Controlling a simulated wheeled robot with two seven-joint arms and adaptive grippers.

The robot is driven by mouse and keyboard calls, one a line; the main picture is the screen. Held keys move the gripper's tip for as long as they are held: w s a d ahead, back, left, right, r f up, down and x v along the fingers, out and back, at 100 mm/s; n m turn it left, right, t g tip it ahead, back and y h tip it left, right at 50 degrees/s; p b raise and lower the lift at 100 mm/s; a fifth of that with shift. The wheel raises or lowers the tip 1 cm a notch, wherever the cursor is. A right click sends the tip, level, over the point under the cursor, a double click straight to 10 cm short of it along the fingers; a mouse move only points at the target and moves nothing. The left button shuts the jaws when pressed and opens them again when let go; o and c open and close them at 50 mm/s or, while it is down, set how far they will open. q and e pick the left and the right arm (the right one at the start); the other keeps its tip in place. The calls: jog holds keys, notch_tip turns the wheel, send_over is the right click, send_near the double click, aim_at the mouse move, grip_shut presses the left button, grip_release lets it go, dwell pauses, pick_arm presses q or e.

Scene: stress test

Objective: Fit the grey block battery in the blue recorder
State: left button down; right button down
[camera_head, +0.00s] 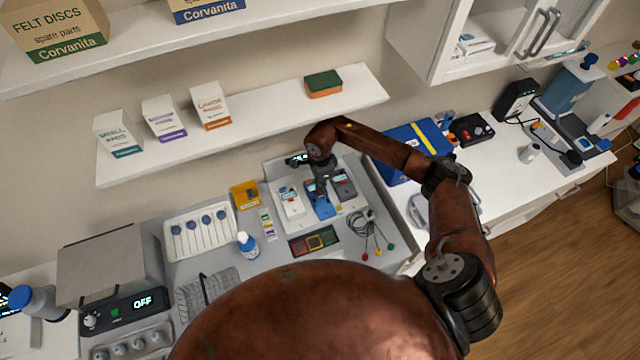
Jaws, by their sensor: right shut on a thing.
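The blue recorder (322,210) lies on a white board at the back of the bench, between a white device (291,204) and a dark grey device (343,187). My right gripper (321,187) points down right over the upper part of the blue recorder and hides some of it. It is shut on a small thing. The thing is mostly hidden by the fingers and too small to name surely; I cannot make out the grey block battery separately. I cannot tell whether the held thing touches the recorder. My left gripper is not in view.
A yellow bin (245,195), a blue-capped bottle (247,245), a dark framed tray (314,241) and cables with coloured ends (371,232) lie around the board. A blue case (410,148) stands right, behind my arm. A shelf (260,118) runs above.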

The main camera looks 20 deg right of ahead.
jog(key=shift+f+b, duration=1)
jog(key=shift+f, duration=1.35)
jog(key=shift+f+b, duration=1.3)
jog(key=shift+b, duration=0.4)
dwell(1.4)
jog(key=c, duration=2.4)
grip_release()
jog(key=shift+r, duration=0.1)
jog(key=shift+r+p, duration=0.8)
jog(key=shift+r, duration=1.1)
jog(key=shift+o, duration=0.7)
